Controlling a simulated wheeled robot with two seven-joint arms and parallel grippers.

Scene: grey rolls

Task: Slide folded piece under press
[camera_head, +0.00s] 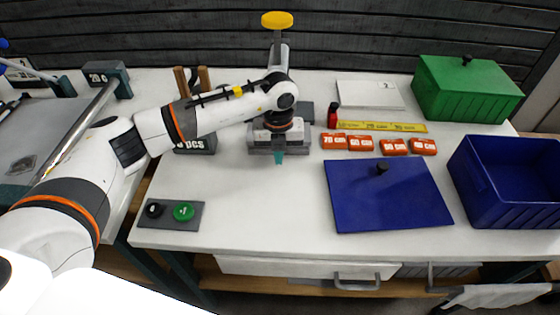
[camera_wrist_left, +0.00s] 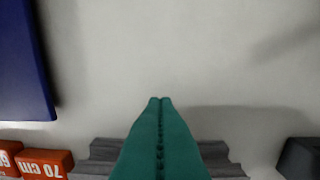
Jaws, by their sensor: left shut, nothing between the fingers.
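The press shows a yellow knob (camera_head: 277,20) on a grey upright at the back of the table; my left arm hides its lower part. My left gripper (camera_head: 279,157) points down in front of the press, its teal fingers shut together and empty. In the left wrist view the closed fingertips (camera_wrist_left: 160,101) are over bare white table. A grey stepped block (camera_head: 262,145) sits right behind and beside the fingers; it also shows in the wrist view (camera_wrist_left: 95,154). I cannot tell whether it is the press base or the folded piece. My right gripper is out of view.
Orange length blocks (camera_head: 360,143), a yellow ruler (camera_head: 400,127) and a blue lid (camera_head: 375,205) lie to the right. A blue bin (camera_head: 510,195) and a green box (camera_head: 465,90) stand beyond. A button panel (camera_head: 170,214) is at front left. The front middle of the table is clear.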

